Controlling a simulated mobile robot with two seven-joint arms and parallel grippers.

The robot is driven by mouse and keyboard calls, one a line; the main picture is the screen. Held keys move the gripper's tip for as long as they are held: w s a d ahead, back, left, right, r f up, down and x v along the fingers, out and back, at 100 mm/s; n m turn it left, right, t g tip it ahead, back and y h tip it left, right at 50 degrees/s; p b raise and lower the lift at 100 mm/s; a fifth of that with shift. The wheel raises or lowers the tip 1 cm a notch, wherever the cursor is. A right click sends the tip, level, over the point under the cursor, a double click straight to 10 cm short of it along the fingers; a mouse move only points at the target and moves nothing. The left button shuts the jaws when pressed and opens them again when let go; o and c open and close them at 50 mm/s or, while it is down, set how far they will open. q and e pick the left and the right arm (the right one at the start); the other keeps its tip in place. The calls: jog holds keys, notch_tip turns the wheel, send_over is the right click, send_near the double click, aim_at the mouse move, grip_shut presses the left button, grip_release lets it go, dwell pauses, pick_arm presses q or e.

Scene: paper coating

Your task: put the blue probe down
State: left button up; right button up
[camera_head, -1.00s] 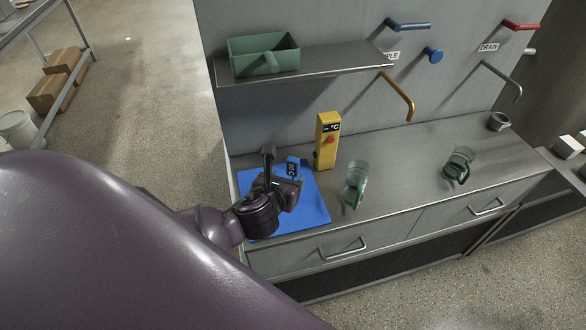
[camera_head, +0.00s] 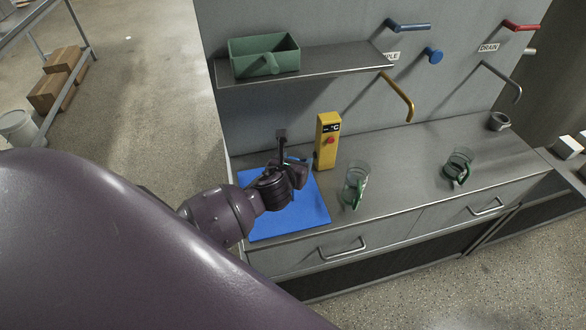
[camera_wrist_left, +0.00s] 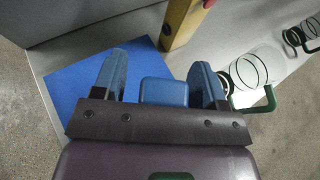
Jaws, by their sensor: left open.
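The blue probe (camera_wrist_left: 165,92) shows in the left wrist view as a rounded blue block between my left gripper's two fingers. My left gripper (camera_wrist_left: 159,62) is open, with a gap visible on each side of the probe. In the head view my left gripper (camera_head: 297,165) is over the far part of the blue mat (camera_head: 305,213) and hides most or all of the probe. The mat also shows in the left wrist view (camera_wrist_left: 70,87). I cannot tell exactly what the probe's underside touches. My right gripper is not in view.
A yellow upright box (camera_head: 327,141) with a red knob stands just right of the gripper. A glass jug with a green handle (camera_head: 356,184) stands right of the mat, another (camera_head: 458,167) farther right. A shelf (camera_head: 330,69) with a green bin (camera_head: 263,56) hangs above.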

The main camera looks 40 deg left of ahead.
pick_arm(q)
jog(key=shift+c, duration=0.5)
jog(key=c, duration=1)
jog(key=shift+r, duration=0.1)
notch_tip(320, 180, up, 20)
jog(key=f, duration=0.1)
jog(key=s+d+f+m+h+b, duration=0.1)
jog(key=d+f, duration=0.1)
jog(key=d, duration=0.2)
jog(key=s+d+f+m+h+b, duration=0.1)
jog(key=s+d+f, duration=0.1)
jog(key=d+f, duration=0.1)
jog(key=s+d+f+m+h+b, duration=0.1)
jog(key=d+f, duration=0.2)
jog(key=d, duration=0.1)
jog(key=shift+s+d+f+h, duration=0.25)
jog(key=shift+s+d+h, duration=0.05)
jog(key=shift+s+d, duration=0.05)
